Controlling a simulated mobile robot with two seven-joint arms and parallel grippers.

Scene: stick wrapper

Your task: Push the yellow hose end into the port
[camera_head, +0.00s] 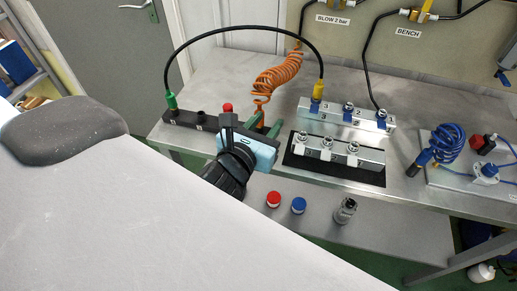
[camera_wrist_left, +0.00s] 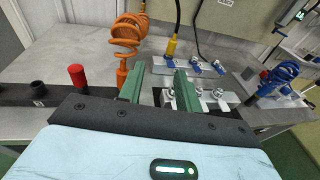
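The yellow hose end (camera_head: 318,89) stands roughly upright at the leftmost blue-collared port (camera_head: 315,103) of the rear metal block. I cannot tell how deep it sits. Its black hose (camera_head: 246,28) arches left to a green end (camera_head: 171,99) on a dark block. The yellow end also shows in the left wrist view (camera_wrist_left: 171,47), beyond the fingers. My left gripper (camera_head: 268,126) is left of the metal blocks, apart from the yellow end. Its green fingers are spread in the wrist view (camera_wrist_left: 160,85), with nothing held between them. My right gripper is not in view.
An orange coiled hose (camera_head: 278,74) hangs close behind my left gripper. A front metal block (camera_head: 340,155) with several fittings stands on a black mat. A red cap (camera_head: 273,199), a blue cap (camera_head: 299,205) and a grey fitting (camera_head: 345,210) are nearer. A blue coil (camera_head: 448,143) is right.

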